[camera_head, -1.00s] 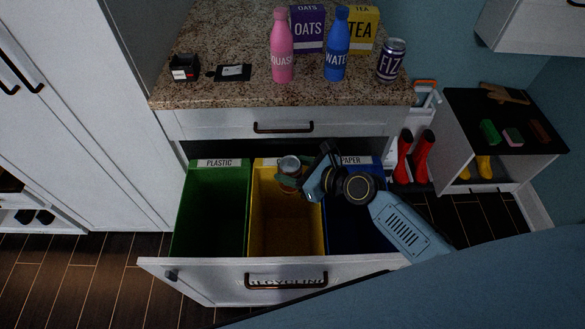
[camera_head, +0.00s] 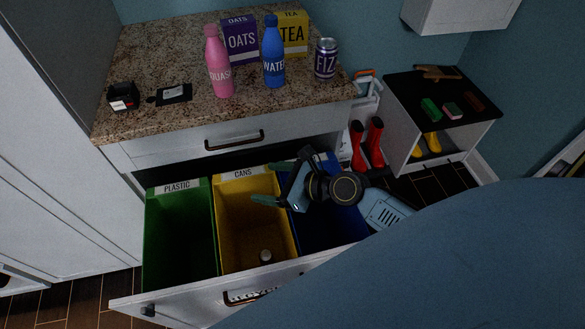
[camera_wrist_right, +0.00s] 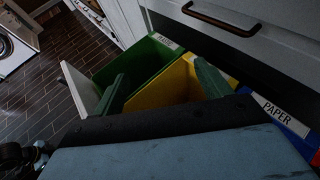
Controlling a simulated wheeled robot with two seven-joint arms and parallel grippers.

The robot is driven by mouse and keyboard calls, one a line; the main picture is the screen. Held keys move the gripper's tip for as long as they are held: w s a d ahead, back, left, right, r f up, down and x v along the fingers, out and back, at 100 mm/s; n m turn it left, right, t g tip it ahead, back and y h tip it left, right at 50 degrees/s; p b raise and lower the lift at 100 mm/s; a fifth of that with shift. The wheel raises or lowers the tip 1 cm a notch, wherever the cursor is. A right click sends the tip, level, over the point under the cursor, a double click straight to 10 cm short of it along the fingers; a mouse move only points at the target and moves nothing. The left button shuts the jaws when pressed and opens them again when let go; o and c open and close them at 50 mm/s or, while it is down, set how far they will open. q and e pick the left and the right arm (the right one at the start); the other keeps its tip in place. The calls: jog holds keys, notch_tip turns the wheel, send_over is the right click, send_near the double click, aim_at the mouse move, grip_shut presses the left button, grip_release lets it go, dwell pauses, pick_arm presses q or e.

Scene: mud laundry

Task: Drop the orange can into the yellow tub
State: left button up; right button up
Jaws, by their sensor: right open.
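The yellow tub (camera_head: 255,226), labelled CANS, stands in the pulled-out drawer between the green and blue tubs. A small can (camera_head: 265,256) is inside it, low down near the front wall; mostly its pale round end shows, and its orange colour is hard to make out. My right gripper (camera_head: 261,182) is open and empty above the back of the yellow tub, its arm coming from the right over the blue tub. In the right wrist view its two green fingers (camera_wrist_right: 160,82) are spread, with the yellow tub (camera_wrist_right: 172,92) beyond them. My left gripper is out of view.
The green PLASTIC tub (camera_head: 180,237) is on the left and the blue tub (camera_head: 335,228) on the right. The white drawer front (camera_head: 190,303) stands before them. The countertop (camera_head: 150,60) behind holds bottles, boxes and a FIZ can (camera_head: 325,60).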

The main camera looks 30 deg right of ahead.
jog(key=v, duration=0.7)
jog(key=shift+s, duration=0.15)
